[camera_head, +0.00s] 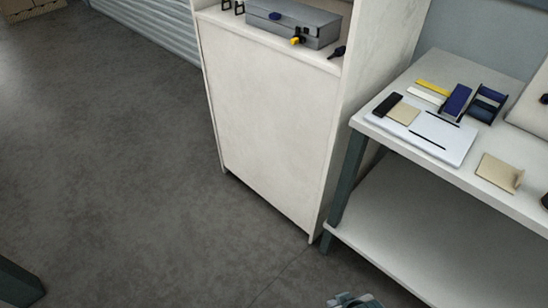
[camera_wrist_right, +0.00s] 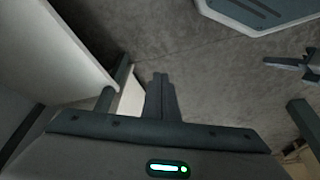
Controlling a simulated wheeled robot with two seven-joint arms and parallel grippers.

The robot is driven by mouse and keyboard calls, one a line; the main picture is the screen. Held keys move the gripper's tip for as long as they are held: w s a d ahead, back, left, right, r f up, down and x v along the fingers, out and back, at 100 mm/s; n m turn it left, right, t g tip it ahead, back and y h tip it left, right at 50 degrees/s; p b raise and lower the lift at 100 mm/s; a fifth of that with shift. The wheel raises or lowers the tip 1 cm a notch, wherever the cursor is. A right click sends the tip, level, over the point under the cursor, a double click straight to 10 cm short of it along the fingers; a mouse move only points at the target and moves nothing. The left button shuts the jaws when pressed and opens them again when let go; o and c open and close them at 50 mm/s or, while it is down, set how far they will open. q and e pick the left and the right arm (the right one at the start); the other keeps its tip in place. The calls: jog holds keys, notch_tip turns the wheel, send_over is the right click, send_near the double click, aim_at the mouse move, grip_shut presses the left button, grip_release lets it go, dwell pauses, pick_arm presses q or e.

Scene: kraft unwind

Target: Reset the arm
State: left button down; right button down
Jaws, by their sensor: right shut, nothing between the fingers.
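My right gripper (camera_head: 355,300) shows only as a small grey piece at the bottom edge of the head view, over the floor and left of the table's lower shelf. In the right wrist view its fingers (camera_wrist_right: 160,95) are together, with nothing between them. They are above the bare floor, apart from the white furniture at the left.
A white cabinet (camera_head: 265,125) carries a grey toolbox (camera_head: 293,22). Grey floor (camera_head: 130,170) is clear at the left.

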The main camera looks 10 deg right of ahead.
jog(key=s+a+f+t, duration=0.1)
jog(key=f, duration=1)
jog(key=a+f+t+y, duration=0.1)
jog(key=a+f, duration=0.1)
jog(key=f, duration=1)
jog(key=shift+s+a+f, duration=0.15)
jog(key=shift+s+f, duration=0.1)
jog(key=shift+s, duration=0.1)
